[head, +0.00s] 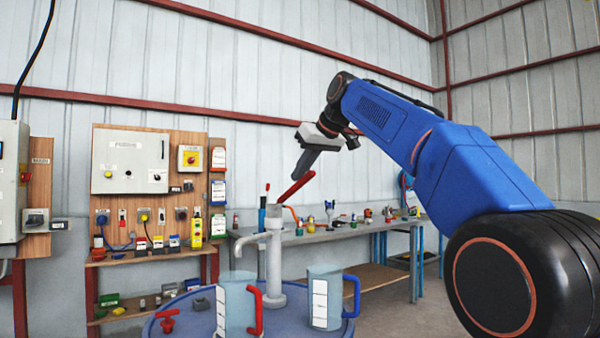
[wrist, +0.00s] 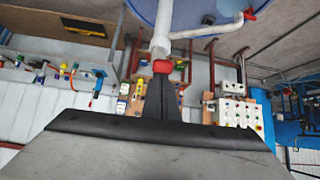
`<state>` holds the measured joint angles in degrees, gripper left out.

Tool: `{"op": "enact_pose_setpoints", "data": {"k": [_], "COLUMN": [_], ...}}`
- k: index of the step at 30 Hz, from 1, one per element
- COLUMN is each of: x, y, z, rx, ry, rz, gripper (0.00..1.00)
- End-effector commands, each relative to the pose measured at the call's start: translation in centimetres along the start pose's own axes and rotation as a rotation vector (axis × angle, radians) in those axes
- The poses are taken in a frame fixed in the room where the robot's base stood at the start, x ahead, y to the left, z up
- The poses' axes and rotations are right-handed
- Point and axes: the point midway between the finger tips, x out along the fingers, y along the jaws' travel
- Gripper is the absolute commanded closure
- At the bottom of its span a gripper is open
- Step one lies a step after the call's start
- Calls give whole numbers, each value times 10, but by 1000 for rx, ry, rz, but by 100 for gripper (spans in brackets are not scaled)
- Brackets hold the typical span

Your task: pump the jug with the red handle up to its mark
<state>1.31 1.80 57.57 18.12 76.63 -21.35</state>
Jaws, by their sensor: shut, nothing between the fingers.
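The jug with the red handle (head: 224,308) stands on the blue drum top (head: 200,330), a pale scale strip on its side. No liquid level can be made out. The grey pump (head: 273,262) rises behind it, its spout (head: 238,252) bending down over this jug in the picture. The red pump lever (head: 297,187) slants up to the right. My gripper (head: 298,176) is shut and empty, pointing down close to the lever. In the wrist view my shut fingers (wrist: 161,90) meet the red lever end (wrist: 161,66) in the picture; contact is unclear.
A jug with a blue handle (head: 325,300) stands right of the red-handled one. A red valve-like part (head: 167,320) is at the drum's left. A workbench (head: 345,233) with tools stands behind, and electrical panels (head: 130,160) are at the left wall.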

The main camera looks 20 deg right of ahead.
Motion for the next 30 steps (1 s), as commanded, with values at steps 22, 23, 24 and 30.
{"op": "enact_pose_setpoints", "data": {"k": [22,23,24,30], "x": [5,5,6,14], "y": [0,0,0,0], "z": [41,43,47,66], "rx": [4,2,3,1], "ry": [211,227,249,277], "rz": [1,1,1,0], "gripper": [100,100,100,100]}}
